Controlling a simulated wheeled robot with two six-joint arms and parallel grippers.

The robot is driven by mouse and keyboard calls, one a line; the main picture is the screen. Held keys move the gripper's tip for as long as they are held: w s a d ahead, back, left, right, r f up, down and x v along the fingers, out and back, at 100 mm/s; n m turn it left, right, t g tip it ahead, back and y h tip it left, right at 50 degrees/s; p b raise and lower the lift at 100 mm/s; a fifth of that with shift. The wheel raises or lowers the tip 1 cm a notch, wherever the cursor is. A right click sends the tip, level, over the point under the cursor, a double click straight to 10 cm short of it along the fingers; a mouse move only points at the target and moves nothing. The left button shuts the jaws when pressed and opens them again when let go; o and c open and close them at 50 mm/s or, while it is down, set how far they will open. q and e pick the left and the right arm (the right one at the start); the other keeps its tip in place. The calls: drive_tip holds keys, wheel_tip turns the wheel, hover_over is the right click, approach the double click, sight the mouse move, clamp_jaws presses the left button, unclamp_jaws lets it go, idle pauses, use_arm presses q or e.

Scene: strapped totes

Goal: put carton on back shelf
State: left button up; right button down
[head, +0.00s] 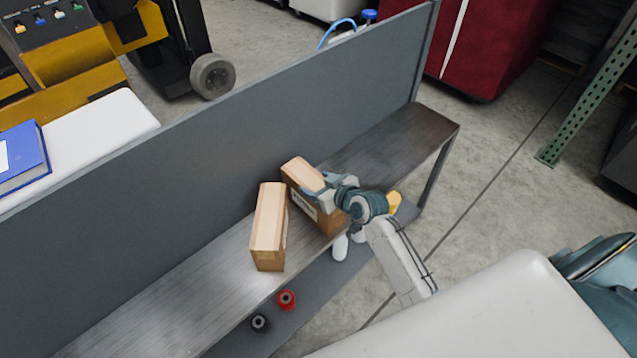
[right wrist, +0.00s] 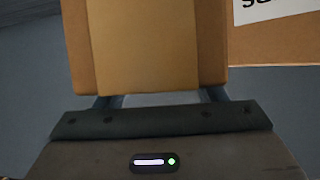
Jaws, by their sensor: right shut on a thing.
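Two brown cartons are on the grey shelf (head: 205,270) in the head view. In the right wrist view the held carton (right wrist: 145,45) fills the space beyond the jaws. A labelled carton face (right wrist: 275,40) shows beside it; I cannot tell which carton that belongs to. My left gripper is not in view.
A tall grey panel (head: 200,165) runs along the shelf's far side. A red item (head: 287,299) and a black item (head: 261,322) sit below the shelf edge. The shelf's right end (head: 415,130) is bare. A blue binder (head: 22,160) lies beyond the panel.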

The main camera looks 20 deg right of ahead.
drive_tip(key=shift+r, duration=0.1)
drive_tip(key=shift+c, duration=1.5)
unclamp_jaws()
drive_tip(key=v, duration=1.2)
drive_tip(key=shift+b, duration=0.45)
